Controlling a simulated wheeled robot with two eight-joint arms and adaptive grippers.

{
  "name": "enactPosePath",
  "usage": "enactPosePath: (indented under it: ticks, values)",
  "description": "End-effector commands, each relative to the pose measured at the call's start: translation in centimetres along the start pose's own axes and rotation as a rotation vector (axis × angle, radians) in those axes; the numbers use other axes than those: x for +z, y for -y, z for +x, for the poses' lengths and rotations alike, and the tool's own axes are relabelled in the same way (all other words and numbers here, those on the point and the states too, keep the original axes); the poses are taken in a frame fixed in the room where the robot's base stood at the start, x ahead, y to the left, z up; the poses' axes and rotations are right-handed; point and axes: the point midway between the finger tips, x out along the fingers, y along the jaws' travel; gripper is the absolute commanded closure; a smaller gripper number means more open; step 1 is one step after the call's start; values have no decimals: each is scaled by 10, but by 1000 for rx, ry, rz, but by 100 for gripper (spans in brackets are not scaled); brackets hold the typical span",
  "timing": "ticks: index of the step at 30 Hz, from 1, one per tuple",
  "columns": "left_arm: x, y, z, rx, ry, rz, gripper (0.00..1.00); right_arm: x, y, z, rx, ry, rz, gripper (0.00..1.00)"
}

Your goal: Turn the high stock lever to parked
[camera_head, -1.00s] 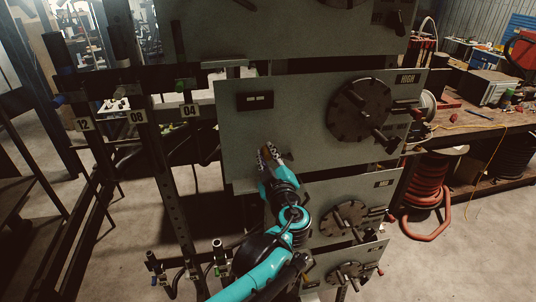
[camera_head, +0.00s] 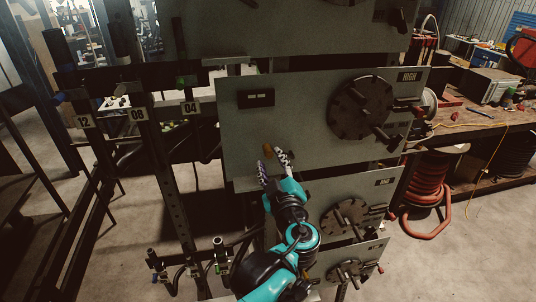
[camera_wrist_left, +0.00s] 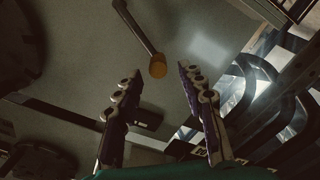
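The stock lever on the grey panel marked HIGH (camera_head: 300,125) shows its orange-brown knob (camera_head: 267,151) at the panel's lower left. In the left wrist view the lever is a thin dark rod ending in the orange knob (camera_wrist_left: 158,67). My left gripper (camera_head: 271,158) is open, its two fingers spread just below the knob. In the wrist view the knob appears between and slightly beyond the fingertips (camera_wrist_left: 158,77); I cannot tell whether they touch it. Most of the rod is hard to make out in the head view. My right gripper is not in view.
A dark round plate with a black handle (camera_head: 362,107) is on the same panel, right of the lever. Similar panels lie above and below. A rack with number tags (camera_head: 190,108) stands left; a workbench (camera_head: 480,125) stands right.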

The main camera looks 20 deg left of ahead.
Motion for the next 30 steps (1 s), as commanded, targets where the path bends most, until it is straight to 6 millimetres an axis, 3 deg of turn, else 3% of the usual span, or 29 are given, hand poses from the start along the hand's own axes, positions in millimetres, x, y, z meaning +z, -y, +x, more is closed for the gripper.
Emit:
enactPosePath:
  ticks: [6,12,27,30]
  values:
    - [1,0,-48,4,4,0,60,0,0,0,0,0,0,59]
    - [0,1,-69,0,1,-1,60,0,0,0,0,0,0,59]
    - [0,1,-72,-2,0,0,60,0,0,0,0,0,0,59]
    - [5,10,-71,-17,10,18,60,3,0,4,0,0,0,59]
